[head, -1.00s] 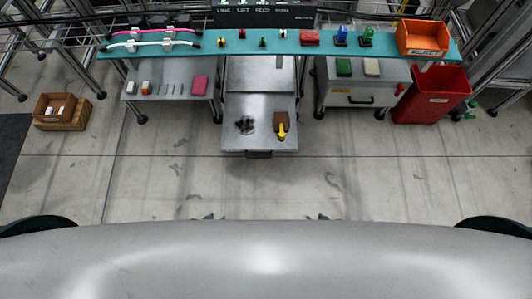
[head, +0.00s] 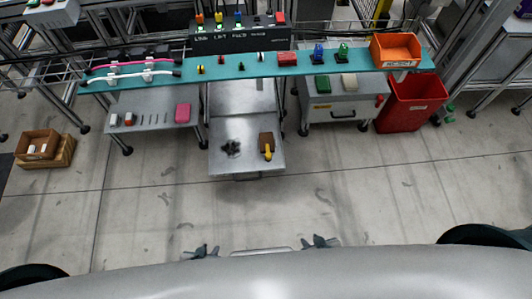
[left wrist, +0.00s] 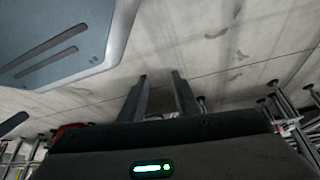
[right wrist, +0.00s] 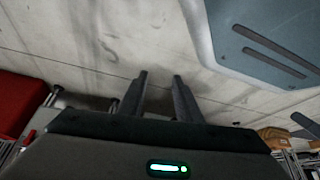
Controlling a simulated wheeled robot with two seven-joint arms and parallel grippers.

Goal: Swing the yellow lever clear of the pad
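The yellow lever (head: 268,154) is at the front right of the low grey metal plate in the head view. It lies over or against a small brown block (head: 265,137), which may be the pad; at this size I cannot tell how they touch. My left gripper (head: 203,251) and right gripper (head: 320,241) show at the bottom of the head view, far short of the lever. In the left wrist view my left fingers (left wrist: 160,90) are apart and empty. In the right wrist view my right fingers (right wrist: 161,90) are apart and empty.
A black fitting (head: 231,149) sits left of the lever on the same plate. A teal shelf (head: 217,71) with several small items runs behind. A grey side table (head: 151,112) stands left, a red bin (head: 412,104) right. The floor (head: 240,208) before the plate is clear.

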